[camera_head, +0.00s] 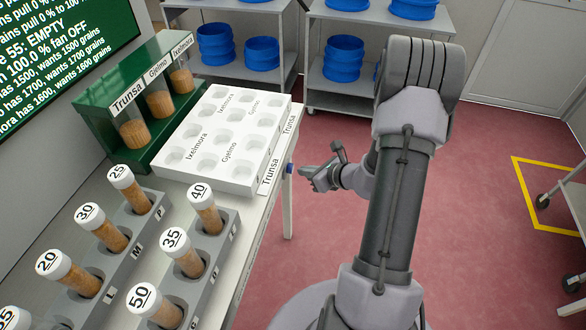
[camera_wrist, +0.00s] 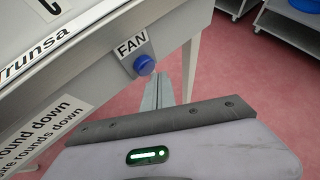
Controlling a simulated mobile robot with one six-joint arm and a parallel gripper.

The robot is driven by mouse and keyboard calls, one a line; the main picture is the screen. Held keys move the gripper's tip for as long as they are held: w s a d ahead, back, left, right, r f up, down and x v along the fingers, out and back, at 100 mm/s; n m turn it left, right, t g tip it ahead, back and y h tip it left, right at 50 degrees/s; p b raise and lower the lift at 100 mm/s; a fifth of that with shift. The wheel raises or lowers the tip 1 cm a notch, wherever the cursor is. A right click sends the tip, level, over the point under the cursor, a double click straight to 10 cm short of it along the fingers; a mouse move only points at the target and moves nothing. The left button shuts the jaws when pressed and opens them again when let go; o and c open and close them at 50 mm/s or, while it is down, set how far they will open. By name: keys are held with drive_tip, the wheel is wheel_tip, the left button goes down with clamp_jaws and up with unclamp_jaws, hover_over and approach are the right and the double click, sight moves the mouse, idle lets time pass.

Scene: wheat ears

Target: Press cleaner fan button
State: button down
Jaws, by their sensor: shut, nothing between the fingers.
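The fan button is a blue round knob (camera_wrist: 145,64) on the bench's front edge, under a white label reading FAN (camera_wrist: 131,43) in the wrist view. In the head view the blue button (camera_head: 290,168) shows at the bench edge beside the Trunsa label. My gripper (camera_head: 304,171) is shut and empty, with its tips just right of the button. In the wrist view the shut fingers (camera_wrist: 158,92) point toward the bench edge, below and right of the button. A small gap seems to lie between them; exact contact cannot be told.
A white tray with round wells (camera_head: 190,157) sits on the bench. A green rack (camera_head: 95,108) holds grain jars, and grey racks (camera_head: 205,255) hold numbered tubes. A screen (camera_head: 60,60) reads fan OFF. Shelves with blue tubs (camera_head: 215,45) stand behind; red floor is open at right.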

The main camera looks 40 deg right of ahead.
drive_tip(key=shift+s+d, duration=0.15)
drive_tip(key=s+d, duration=0.3)
drive_tip(key=shift+s, duration=0.3)
idle(0.9)
